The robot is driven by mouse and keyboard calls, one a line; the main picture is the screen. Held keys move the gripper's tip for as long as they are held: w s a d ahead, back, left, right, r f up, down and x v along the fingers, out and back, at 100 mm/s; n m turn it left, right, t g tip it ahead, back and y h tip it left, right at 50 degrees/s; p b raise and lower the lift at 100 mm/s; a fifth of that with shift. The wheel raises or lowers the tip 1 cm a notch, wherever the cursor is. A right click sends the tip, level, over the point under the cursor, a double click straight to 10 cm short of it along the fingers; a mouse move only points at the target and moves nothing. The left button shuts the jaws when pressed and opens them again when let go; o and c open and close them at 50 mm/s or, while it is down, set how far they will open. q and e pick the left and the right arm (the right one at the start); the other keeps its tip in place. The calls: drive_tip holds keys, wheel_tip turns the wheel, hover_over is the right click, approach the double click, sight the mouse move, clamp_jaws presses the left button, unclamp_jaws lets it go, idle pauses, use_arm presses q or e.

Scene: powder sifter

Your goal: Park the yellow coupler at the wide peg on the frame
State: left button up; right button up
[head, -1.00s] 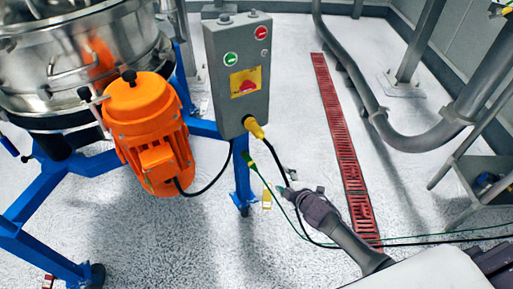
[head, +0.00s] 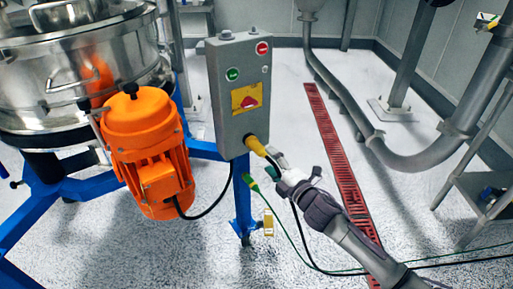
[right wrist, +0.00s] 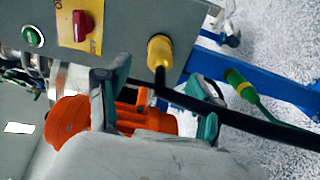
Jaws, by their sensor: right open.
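The yellow coupler (head: 256,146) sits at the lower side of the grey control box (head: 232,85), with a black cable hanging from it. It also shows in the right wrist view (right wrist: 160,50), seated against the box. My right gripper (head: 274,164) is close to the coupler, at its cable end. In the right wrist view its fingers (right wrist: 156,92) are apart; the coupler and black cable show beyond and between them, not gripped. The blue frame (head: 242,200) stands below the box. I cannot make out the wide peg. My left gripper is not in view.
A green connector (head: 252,184) on a green cable hangs by the blue leg. An orange motor (head: 147,150) and steel sifter (head: 85,65) stand at left. A red floor drain (head: 340,160) and grey pipes (head: 400,155) are at right; the floor between is open.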

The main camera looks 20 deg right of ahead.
sight(255, 146)
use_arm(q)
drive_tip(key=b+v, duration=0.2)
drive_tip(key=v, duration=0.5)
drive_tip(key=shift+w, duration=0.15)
use_arm(e)
drive_tip(key=shift+x, duration=4.45)
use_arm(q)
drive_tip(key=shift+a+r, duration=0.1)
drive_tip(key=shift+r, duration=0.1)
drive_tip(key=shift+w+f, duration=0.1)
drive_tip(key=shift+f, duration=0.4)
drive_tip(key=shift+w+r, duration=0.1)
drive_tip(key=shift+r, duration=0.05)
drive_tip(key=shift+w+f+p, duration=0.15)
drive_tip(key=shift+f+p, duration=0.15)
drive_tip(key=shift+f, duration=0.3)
